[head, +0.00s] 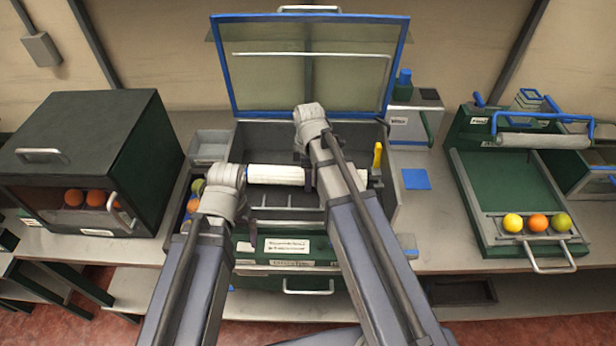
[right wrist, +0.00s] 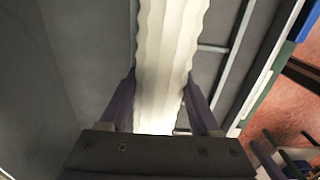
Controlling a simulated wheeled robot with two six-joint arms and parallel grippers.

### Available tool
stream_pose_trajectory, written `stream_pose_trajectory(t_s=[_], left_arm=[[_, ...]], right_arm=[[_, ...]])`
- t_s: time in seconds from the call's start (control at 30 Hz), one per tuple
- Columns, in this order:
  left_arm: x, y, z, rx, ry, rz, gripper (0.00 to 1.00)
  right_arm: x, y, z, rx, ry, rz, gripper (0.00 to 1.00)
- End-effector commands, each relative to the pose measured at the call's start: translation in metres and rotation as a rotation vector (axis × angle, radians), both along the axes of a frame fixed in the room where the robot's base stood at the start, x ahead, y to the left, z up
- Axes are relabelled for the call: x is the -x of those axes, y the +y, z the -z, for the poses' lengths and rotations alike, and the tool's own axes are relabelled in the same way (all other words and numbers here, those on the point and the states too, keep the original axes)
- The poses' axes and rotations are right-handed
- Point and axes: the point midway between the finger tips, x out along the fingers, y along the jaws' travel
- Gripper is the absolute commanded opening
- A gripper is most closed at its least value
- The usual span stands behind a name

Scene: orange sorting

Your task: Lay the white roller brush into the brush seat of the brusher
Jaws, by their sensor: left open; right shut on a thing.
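The white roller brush (head: 275,174) lies crosswise over the open middle machine, which appears to be the brusher (head: 305,246). My right gripper (head: 308,178) is shut on the brush near its right part; its fingers are mostly hidden behind my arm. In the right wrist view the brush (right wrist: 168,60) runs between the two fingers of the right gripper (right wrist: 160,100). My left gripper (head: 236,186) is open near the brush's left end, its fingertips mostly hidden by my wrist. The brush seat cannot be made out clearly, and I cannot tell whether the brush touches it.
The blue-framed lid (head: 308,68) stands open behind. A dark green cabinet (head: 85,150) with oranges is at left. A green tray unit (head: 510,190) with a grey roller (head: 543,141) and several fruits is at right. A yellow-handled item (head: 377,157) stands inside the machine's right side.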

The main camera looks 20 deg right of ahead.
Motion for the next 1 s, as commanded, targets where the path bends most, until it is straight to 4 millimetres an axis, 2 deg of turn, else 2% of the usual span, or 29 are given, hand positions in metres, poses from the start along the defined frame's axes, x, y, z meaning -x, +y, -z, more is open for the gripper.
stream_pose_trajectory(t_s=[0.03, 0.27, 0.3, 0.57, 0.6, 1.0], left_arm=[[0.0000, 0.0000, 0.0055, 0.000, 0.000, 0.000, 0.97], [-0.0001, 0.0000, 0.0066, 0.000, 0.000, 0.000, 0.97], [0.0000, -0.0001, 0.0068, 0.000, 0.000, 0.000, 0.97], [0.0000, 0.0000, 0.0075, 0.000, 0.000, 0.000, 0.97], [0.0000, 0.0000, 0.0075, 0.000, 0.000, 0.000, 0.97], [-0.0001, 0.0000, 0.0064, 0.000, 0.000, 0.000, 0.97]], right_arm=[[0.0049, -0.0012, 0.0056, 0.001, 0.014, -0.001, 0.00], [0.0057, -0.0014, 0.0067, 0.001, 0.014, 0.000, 0.00], [0.0058, -0.0013, 0.0069, 0.001, 0.014, 0.000, 0.67], [0.0050, -0.0020, 0.0076, 0.002, 0.014, 0.003, 0.96], [0.0048, -0.0022, 0.0076, 0.003, 0.014, 0.003, 0.98], [0.0034, -0.0035, 0.0064, 0.005, 0.015, 0.006, 0.98]])
